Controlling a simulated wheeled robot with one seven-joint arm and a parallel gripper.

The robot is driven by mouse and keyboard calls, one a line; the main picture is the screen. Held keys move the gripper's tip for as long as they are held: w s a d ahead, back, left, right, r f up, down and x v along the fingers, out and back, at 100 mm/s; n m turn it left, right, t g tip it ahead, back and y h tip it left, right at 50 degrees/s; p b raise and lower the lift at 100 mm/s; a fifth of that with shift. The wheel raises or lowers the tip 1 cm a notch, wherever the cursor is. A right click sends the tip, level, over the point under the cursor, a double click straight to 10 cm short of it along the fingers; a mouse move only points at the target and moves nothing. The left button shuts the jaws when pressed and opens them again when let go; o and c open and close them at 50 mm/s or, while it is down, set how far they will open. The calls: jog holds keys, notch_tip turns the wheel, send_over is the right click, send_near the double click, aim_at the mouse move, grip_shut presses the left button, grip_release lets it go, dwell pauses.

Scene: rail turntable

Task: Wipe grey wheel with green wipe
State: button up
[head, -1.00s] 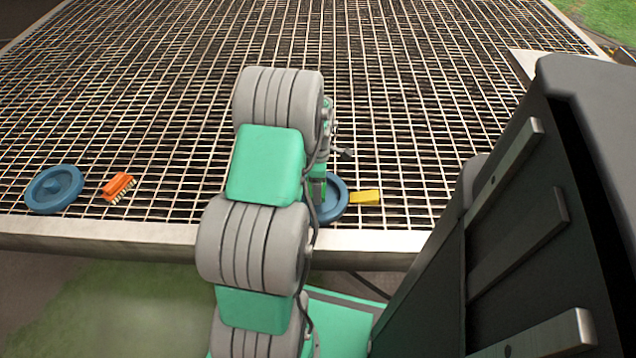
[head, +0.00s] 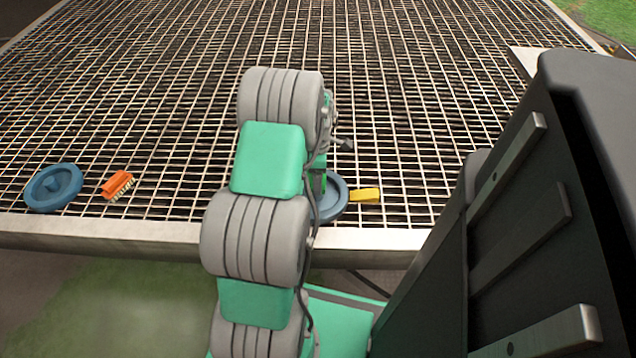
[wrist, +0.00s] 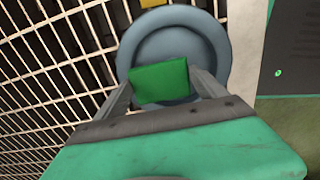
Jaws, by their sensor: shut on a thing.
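My gripper (wrist: 163,88) is shut on a green wipe (wrist: 160,80), a flat block between its two fingertips. In the wrist view the wipe is over a round blue-grey wheel (wrist: 140,50) and hides part of its face. I cannot tell whether the wipe touches it. In the head view this wheel (head: 338,199) looks blue and lies near the front edge of the grate, partly hidden by my arm. A second, similar blue wheel (head: 53,187) lies at the far left.
The wheels lie on a metal grate (head: 420,120) with a pale front rim (head: 110,232). An orange brush (head: 118,185) lies beside the left wheel. A yellow thing (head: 365,195) lies close to the right of the nearer wheel. The grate behind is clear.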

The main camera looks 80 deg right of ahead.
aim_at(318, 203)
jog(key=shift+s+a+p, duration=0.25)
jog(key=shift+a+p, duration=0.4)
jog(key=shift+a, duration=0.45)
jog(key=shift+s+a+p, duration=0.2)
jog(key=shift+a+p, duration=0.45)
jog(key=shift+a, duration=0.4)
jog(key=shift+s+a+f, duration=0.1)
jog(key=shift+a, duration=0.35)
jog(key=d, duration=0.2)
jog(key=w+d+b, duration=0.1)
jog(key=d, duration=0.1)
jog(key=shift+w+d+r, duration=0.1)
jog(key=shift+d+r, duration=0.1)
jog(key=shift+d, duration=0.4)
jog(key=a, duration=0.1)
jog(key=a+p, duration=0.1)
jog(key=a, duration=0.1)
jog(key=shift+s+r, duration=0.1)
jog(key=shift+s, duration=0.3)
jog(key=shift+s+a+p, duration=0.15)
jog(key=shift+a+p, duration=0.35)
jog(key=shift+a, duration=0.4)
jog(key=shift+d+f+b, duration=0.35)
jog(key=shift+d, duration=0.1)
jog(key=shift+w+d+b, duration=0.3)
jog(key=shift+d+b, duration=0.1)
jog(key=shift+d, duration=0.6)
jog(key=shift+w+d+b, duration=0.25)
jog(key=shift+d+b, duration=0.1)
jog(key=shift+d, duration=0.6)
